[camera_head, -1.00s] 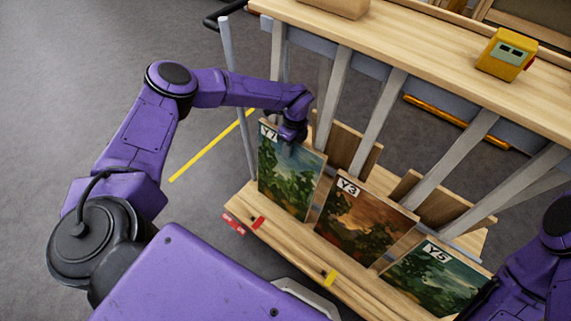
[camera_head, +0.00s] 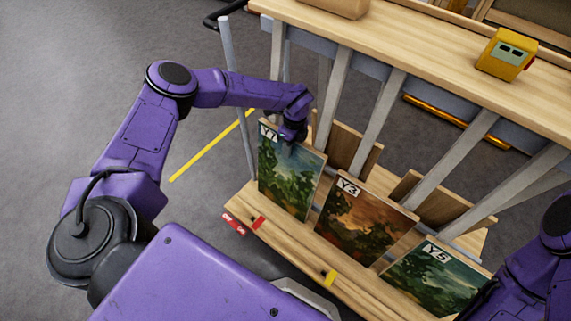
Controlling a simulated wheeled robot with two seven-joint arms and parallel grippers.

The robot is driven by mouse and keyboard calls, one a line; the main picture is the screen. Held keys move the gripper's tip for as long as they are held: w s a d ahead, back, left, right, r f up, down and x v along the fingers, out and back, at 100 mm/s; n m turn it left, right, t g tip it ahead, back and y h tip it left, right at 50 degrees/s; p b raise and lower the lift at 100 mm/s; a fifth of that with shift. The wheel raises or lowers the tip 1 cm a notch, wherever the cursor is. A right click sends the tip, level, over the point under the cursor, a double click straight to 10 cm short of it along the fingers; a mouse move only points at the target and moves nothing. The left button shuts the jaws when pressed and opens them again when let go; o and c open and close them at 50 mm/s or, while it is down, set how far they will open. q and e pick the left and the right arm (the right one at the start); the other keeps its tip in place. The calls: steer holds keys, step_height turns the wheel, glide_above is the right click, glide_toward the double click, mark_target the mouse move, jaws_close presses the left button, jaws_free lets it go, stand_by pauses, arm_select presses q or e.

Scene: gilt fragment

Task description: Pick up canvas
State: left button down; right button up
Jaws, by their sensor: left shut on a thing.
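My right gripper is not clearly visible; only purple arm links show at the right edge.
Grey slanted bars (camera_head: 337,105) rise between the canvases to a wooden tabletop (camera_head: 420,50). A yellow device (camera_head: 506,55) sits on that top. Plain boards (camera_head: 345,143) stand behind the canvases. Grey floor is clear at left, with a yellow line (camera_head: 212,146).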

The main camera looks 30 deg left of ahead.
arm_select(q)
steer(key=shift+r, duration=0.15)
stand_by(0.4)
steer(key=shift+r, duration=0.85)
steer(key=s+a+r+p, duration=0.4)
steer(key=s+a+r, duration=0.1)
steer(key=r, duration=0.3)
steer(key=s+a+r+p, duration=0.3)
steer(key=s+a+r, duration=0.2)
steer(key=s+r, duration=0.3)
steer(key=shift+s+r+p, duration=0.25)
steer(key=shift+r+p, duration=0.1)
steer(key=shift+p, duration=0.05)
